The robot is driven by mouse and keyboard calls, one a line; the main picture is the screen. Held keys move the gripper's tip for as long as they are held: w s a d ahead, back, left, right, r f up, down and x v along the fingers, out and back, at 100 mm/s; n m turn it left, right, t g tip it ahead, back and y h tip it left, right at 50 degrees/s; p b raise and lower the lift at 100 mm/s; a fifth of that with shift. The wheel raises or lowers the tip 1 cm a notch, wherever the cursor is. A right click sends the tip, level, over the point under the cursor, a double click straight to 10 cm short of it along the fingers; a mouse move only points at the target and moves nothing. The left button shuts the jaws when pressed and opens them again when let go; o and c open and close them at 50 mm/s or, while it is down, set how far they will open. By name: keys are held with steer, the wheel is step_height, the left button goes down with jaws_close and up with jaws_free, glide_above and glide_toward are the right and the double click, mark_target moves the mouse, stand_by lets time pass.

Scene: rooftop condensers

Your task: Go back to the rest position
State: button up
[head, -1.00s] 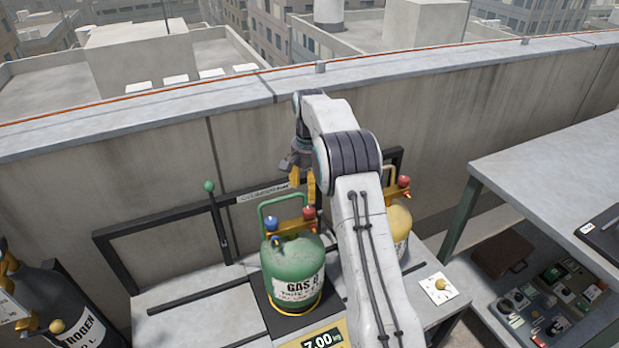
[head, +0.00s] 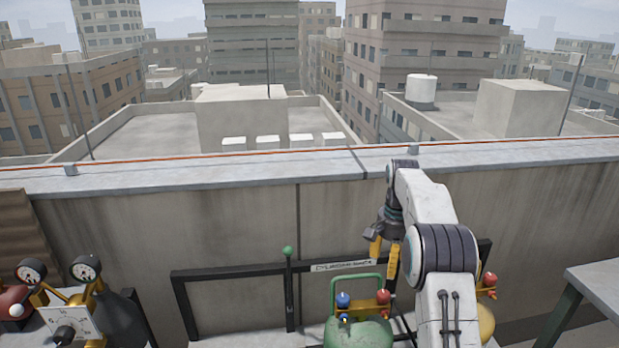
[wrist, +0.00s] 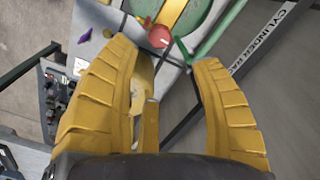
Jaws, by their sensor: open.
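My gripper (head: 384,259) is open and empty in the head view, its yellow fingers pointing down. It hangs above and just behind the green gas cylinder (head: 358,331), near the cylinder rack's bar. The wrist view shows the two yellow fingers spread wide (wrist: 162,100) with nothing held between them. Beyond them is part of the green cylinder (wrist: 200,12) with a red valve knob (wrist: 159,37). My white arm is raised and bent, and it hides part of a yellow cylinder (head: 486,320) at the right.
A black rack frame (head: 235,270) with a green-knobbed lever (head: 288,252) stands before the concrete parapet (head: 130,235). A gauge manifold (head: 62,300) is at lower left. A grey table (head: 600,285) is at right. The air above the parapet is open.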

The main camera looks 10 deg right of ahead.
steer(key=f+n, duration=0.1)
steer(key=f, duration=0.1)
steer(key=f+n, duration=0.2)
steer(key=s+f+n, duration=0.1)
steer(key=f, duration=0.1)
steer(key=shift+a+f+n, duration=0.15)
steer(key=shift+f+n, duration=0.15)
steer(key=shift+f, duration=0.05)
steer(key=s+a+r+n, duration=0.1)
steer(key=s+a+r, duration=0.15)
steer(key=s, duration=0.85)
steer(key=s+a+r+n, duration=0.2)
steer(key=s+a, duration=0.2)
steer(key=s, duration=0.6)
steer(key=s+a+r+n, duration=0.1)
steer(key=s+a+r, duration=0.2)
steer(key=s, duration=0.8)
step_height(320, 180, up, 6)
steer(key=s+a+n+t, duration=0.1)
steer(key=s+a+t, duration=0.1)
steer(key=t, duration=0.1)
steer(key=shift+a+t, duration=0.15)
steer(key=shift+t, duration=0.25)
